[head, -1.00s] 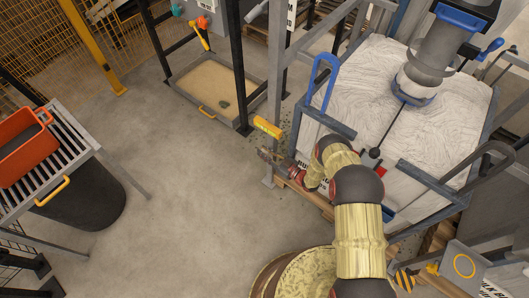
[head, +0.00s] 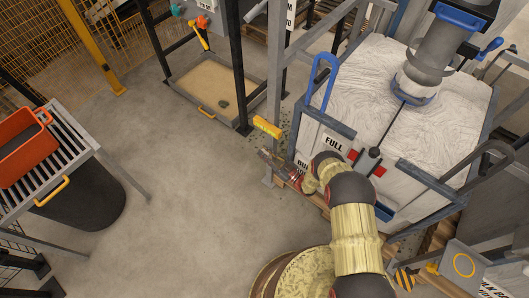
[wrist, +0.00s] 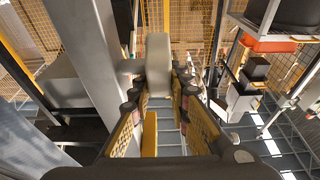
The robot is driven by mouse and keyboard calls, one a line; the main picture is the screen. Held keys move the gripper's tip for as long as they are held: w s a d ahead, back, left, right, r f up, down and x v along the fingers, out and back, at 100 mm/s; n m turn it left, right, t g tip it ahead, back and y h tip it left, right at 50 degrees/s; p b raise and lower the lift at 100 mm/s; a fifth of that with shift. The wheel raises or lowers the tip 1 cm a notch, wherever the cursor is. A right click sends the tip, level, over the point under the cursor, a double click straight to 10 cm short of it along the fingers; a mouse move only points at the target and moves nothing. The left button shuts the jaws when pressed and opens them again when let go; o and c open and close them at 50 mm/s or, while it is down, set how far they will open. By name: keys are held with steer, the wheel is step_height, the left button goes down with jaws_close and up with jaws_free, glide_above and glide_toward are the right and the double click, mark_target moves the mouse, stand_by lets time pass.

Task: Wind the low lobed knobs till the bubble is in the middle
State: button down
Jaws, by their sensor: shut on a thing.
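In the wrist view, a grey rounded knob (wrist: 158,65) sits between the fingers of my gripper (wrist: 159,82), on a short stem by a grey post (wrist: 95,60). My gripper is shut on the knob, with a patterned yellow pad on each finger. In the head view, my gripper (head: 274,162) is low beside the foot of the grey frame's post, and the knob cannot be made out there. A short yellow block (head: 267,128), possibly the level, is on the frame just above my gripper. No bubble can be seen, and I cannot tell the tilt.
A large white bulk bag (head: 400,110) stands in the frame at right, under a grey spout (head: 440,55). A sand tray (head: 210,85) lies behind. At left an orange crate (head: 25,150) stands on a slatted table above a black bin (head: 90,200). The middle floor is clear.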

mark_target(267, 153)
steer(key=shift+s+d+f+t+y, duration=0.1)
steer(key=shift+s+d+t+y, duration=0.05)
steer(key=shift+t+y, duration=0.5)
steer(key=shift+s+d+f+t+y, duration=0.15)
steer(key=shift+t+y, duration=0.3)
steer(key=shift+y, duration=0.3)
steer(key=shift+d+t+y, duration=0.1)
steer(key=shift+t+y, duration=0.2)
steer(key=shift+y, duration=0.1)
steer(key=c, duration=2)
jaws_free()
steer(key=shift+o, duration=0.2)
steer(key=shift+r, duration=0.2)
steer(key=shift+r, duration=4.8)
